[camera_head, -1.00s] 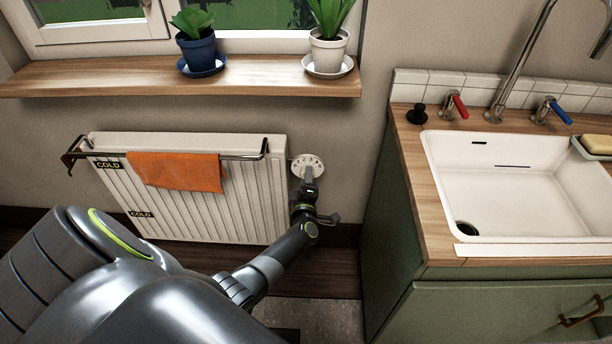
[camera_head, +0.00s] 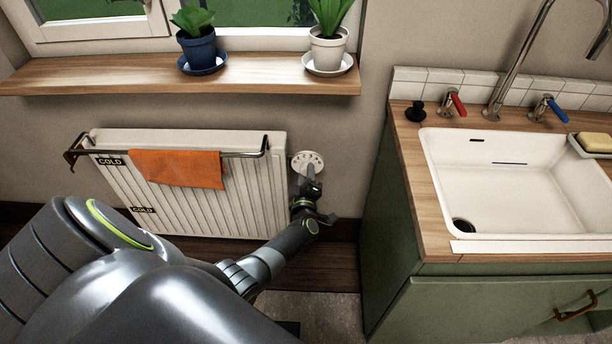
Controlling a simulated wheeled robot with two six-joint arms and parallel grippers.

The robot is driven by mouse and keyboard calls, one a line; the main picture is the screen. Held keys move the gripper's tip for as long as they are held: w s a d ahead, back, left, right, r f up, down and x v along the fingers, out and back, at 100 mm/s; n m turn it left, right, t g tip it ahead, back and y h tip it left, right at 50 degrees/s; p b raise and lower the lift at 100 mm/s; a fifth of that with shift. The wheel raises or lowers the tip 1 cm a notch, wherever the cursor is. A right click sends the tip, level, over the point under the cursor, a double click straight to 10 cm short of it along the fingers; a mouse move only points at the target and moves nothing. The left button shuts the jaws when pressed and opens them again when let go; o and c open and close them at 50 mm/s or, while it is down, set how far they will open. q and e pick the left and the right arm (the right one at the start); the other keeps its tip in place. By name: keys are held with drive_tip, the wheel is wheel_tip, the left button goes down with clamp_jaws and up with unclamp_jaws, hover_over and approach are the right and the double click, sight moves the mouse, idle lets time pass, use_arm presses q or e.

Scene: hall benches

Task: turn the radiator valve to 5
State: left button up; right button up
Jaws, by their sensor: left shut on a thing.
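The white radiator (camera_head: 240,205) stands against the wall under the window sill. Its valve has a round white dial (camera_head: 304,160) with small dark marks, at the radiator's upper right corner. A grey knob or pointer (camera_head: 311,174) shows at the dial's lower edge. My left gripper (camera_head: 311,184) reaches up from below and is shut on the valve's knob. The gripper hides part of the valve, and the marks are too small to read. My right gripper is not in view.
An orange cloth (camera_head: 178,168) hangs on a dark rail across the radiator. The wooden sill (camera_head: 120,76) with two potted plants juts out above. The green sink cabinet (camera_head: 390,215) stands close on the right, with a gap of bare wall between.

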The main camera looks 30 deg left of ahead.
use_arm(q)
drive_tip(key=o, duration=1)
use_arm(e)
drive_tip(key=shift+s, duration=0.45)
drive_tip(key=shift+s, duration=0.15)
use_arm(q)
drive_tip(key=p+v, duration=0.1)
drive_tip(key=v, duration=1.6)
drive_tip(key=shift+d, duration=0.25)
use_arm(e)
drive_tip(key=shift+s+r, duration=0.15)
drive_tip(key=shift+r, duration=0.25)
use_arm(q)
drive_tip(key=shift+s+f, duration=0.1)
drive_tip(key=shift+f, duration=0.05)
